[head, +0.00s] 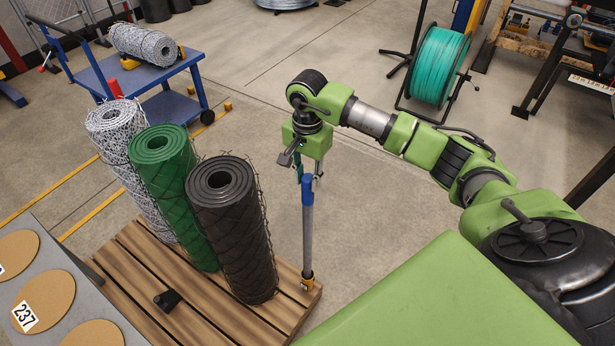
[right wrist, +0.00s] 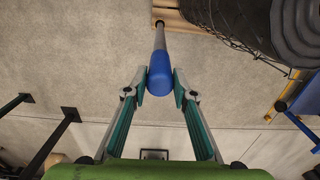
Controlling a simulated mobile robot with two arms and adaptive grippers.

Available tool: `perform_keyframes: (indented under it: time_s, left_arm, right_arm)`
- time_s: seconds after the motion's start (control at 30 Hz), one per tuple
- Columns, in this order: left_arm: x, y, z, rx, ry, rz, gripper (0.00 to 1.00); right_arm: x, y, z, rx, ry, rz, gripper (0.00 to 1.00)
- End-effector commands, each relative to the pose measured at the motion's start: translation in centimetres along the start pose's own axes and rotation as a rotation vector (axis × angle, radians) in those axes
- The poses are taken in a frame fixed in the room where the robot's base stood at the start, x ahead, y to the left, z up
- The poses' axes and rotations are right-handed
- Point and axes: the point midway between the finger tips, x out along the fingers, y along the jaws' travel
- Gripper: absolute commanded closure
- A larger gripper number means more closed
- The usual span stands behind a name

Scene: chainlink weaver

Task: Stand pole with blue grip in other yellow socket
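The pole with the blue grip (head: 307,230) stands about upright at the right corner of the wooden pallet. Its foot meets a small yellow socket (head: 307,284); I cannot tell how deep it sits. My right gripper (head: 308,178) is above it, pointing down, with its fingers on both sides of the blue grip's top. In the right wrist view the fingertips (right wrist: 160,88) appear to touch the blue grip (right wrist: 160,73) from both sides. Small yellow blocks (head: 228,106) show on the floor by the blue cart; I cannot tell whether one is a socket. My left gripper is out of view.
Black (head: 232,230), green (head: 175,195) and silver (head: 118,130) mesh rolls stand on the wooden pallet (head: 175,318), left of the pole. A blue cart (head: 150,80) stands behind them. A green hose reel (head: 437,65) stands at the back right. Floor beyond the pole is clear.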

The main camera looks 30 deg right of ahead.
Motion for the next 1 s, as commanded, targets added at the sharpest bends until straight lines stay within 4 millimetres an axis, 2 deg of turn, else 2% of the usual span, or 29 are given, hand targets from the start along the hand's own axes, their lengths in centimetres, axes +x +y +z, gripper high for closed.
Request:
perform_keyframes:
  time_s: [0.03, 0.07, 0.47, 0.57, 1.0]
  left_arm:
    - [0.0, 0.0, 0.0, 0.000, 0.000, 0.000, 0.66]
    - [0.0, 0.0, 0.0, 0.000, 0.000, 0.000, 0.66]
    - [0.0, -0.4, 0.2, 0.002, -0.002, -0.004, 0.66]
    - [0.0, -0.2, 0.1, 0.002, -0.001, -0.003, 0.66]
    - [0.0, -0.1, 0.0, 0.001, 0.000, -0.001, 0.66]
  right_arm:
    - [-0.2, -0.1, 0.0, 0.000, 0.001, -0.003, 0.63]
    - [-0.2, -0.1, 0.0, 0.000, 0.001, -0.003, 0.56]
    - [-0.3, 0.0, 0.0, 0.000, 0.000, 0.001, 0.56]
    - [-1.5, -0.1, 0.0, -0.001, 0.001, -0.003, 0.56]
    - [-10.2, -0.1, 0.0, -0.001, 0.002, -0.005, 0.56]
